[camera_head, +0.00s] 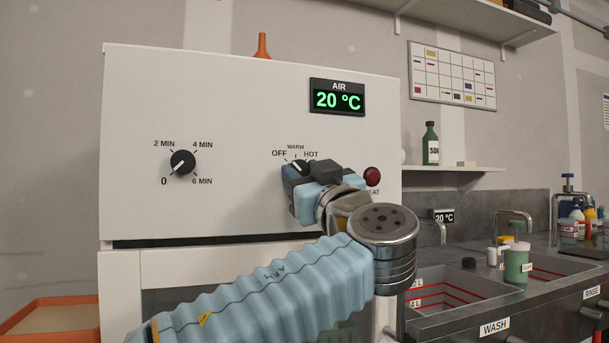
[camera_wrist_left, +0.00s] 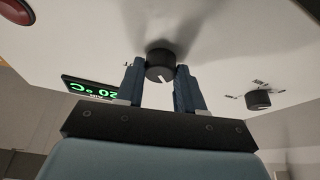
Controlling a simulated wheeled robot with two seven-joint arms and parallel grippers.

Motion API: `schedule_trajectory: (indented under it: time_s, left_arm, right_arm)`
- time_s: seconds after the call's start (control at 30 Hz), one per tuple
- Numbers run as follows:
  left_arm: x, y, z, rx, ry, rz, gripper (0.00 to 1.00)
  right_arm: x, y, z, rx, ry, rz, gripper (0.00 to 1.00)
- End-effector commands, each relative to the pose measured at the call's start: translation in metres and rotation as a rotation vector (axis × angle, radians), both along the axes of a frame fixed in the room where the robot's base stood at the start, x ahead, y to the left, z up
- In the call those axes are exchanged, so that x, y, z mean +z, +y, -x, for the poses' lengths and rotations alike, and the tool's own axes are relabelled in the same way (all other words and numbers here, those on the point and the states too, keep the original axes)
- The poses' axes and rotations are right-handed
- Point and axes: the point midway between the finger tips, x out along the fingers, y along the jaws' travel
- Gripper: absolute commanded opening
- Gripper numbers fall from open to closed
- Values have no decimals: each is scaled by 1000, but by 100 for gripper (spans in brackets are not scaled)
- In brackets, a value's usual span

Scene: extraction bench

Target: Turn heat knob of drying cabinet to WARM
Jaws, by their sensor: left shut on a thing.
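The drying cabinet (camera_head: 225,100) is a large white box with a control panel on its front. Its heat knob (camera_head: 299,167) is black with a white pointer, under the marks OFF, WARM and HOT. The pointer leans up and left, toward OFF. My left gripper (camera_head: 304,174) is at the knob and hides its lower right part. In the left wrist view, the heat knob (camera_wrist_left: 159,66) sits between the two blue fingers of my left gripper (camera_wrist_left: 159,76), which are shut on it. My right gripper is in neither view.
A timer knob (camera_head: 182,162) is to the left, pointing near 0. The AIR display (camera_head: 338,98) reads 20 °C. A dark red lamp (camera_head: 372,176) sits just right of my gripper. A steel sink bench (camera_head: 455,318) stands right; an orange tray (camera_head: 50,303) lies lower left.

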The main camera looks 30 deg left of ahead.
Motion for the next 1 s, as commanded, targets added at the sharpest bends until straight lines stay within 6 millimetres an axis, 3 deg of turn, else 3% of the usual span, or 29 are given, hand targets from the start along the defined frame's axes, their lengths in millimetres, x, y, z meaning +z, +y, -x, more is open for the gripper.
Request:
schedule_trajectory:
  time_s: [0.37, 0.7, 1.0]
  left_arm:
    - [-3, 0, 1, -1, 58, -48, 7]
    - [-3, 2, 2, -1, 254, -216, 7]
    - [0, 3, 3, -1, 438, -373, 7]
  right_arm:
    - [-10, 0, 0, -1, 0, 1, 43]
    - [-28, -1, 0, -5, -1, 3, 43]
    - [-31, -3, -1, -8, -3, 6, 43]
